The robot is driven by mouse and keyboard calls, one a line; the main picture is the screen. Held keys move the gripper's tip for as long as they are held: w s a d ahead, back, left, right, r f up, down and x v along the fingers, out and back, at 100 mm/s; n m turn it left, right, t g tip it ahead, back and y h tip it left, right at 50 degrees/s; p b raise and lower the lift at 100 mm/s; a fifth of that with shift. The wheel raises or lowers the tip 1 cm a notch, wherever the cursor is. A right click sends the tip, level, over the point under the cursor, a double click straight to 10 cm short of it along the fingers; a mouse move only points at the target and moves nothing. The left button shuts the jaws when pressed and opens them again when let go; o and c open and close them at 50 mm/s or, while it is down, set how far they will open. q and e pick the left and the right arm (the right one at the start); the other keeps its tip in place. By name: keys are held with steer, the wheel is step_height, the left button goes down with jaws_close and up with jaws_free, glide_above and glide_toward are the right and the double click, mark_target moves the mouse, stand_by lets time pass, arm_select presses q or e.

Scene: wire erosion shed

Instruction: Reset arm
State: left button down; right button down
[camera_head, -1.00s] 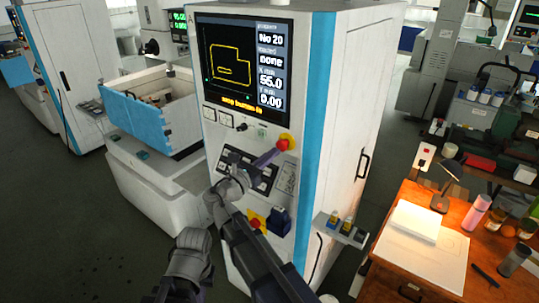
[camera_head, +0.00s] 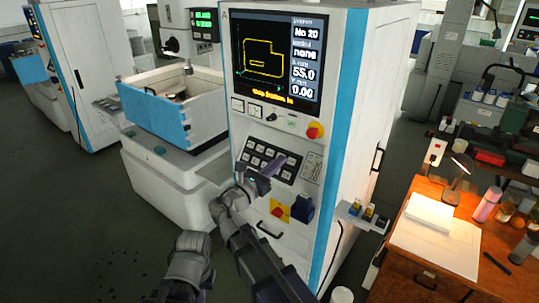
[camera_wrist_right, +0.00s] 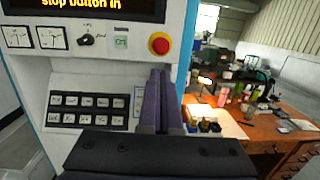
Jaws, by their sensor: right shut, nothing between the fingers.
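My right gripper (camera_head: 274,167) is in front of the control panel of a white and blue machine (camera_head: 342,120). Its purple fingers are shut with nothing between them, and they also show in the right wrist view (camera_wrist_right: 162,100). They partly cover the dark keypad (camera_head: 268,161) in the head view. In the wrist view the fingers stand right of the keypad (camera_wrist_right: 88,108) and below the red stop button (camera_wrist_right: 159,44). I cannot tell whether they touch the panel. My left gripper is not in view.
The screen (camera_head: 275,60) reads No 20, none, 55.0, 0.00 and a stop button message. A wooden desk (camera_head: 413,262) stands at right. Open floor (camera_head: 90,220) lies at left.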

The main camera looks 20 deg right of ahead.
steer(key=s+a+f+m+g+y+b, duration=0.2)
steer(key=s+f+m+g+y+b, duration=0.25)
steer(key=f, duration=0.75)
steer(key=s+a+f+m+g+y+b, duration=0.25)
steer(key=s+f+m, duration=0.45)
steer(key=f, duration=0.6)
steer(key=s+a+f+m+g+y+b, duration=0.4)
steer(key=s+a+f+m+y, duration=0.3)
steer(key=s+a+f+m, duration=0.2)
steer(key=shift+s+a+f+y, duration=0.4)
steer(key=shift+s+a+f, duration=0.25)
steer(key=shift+a, duration=0.6)
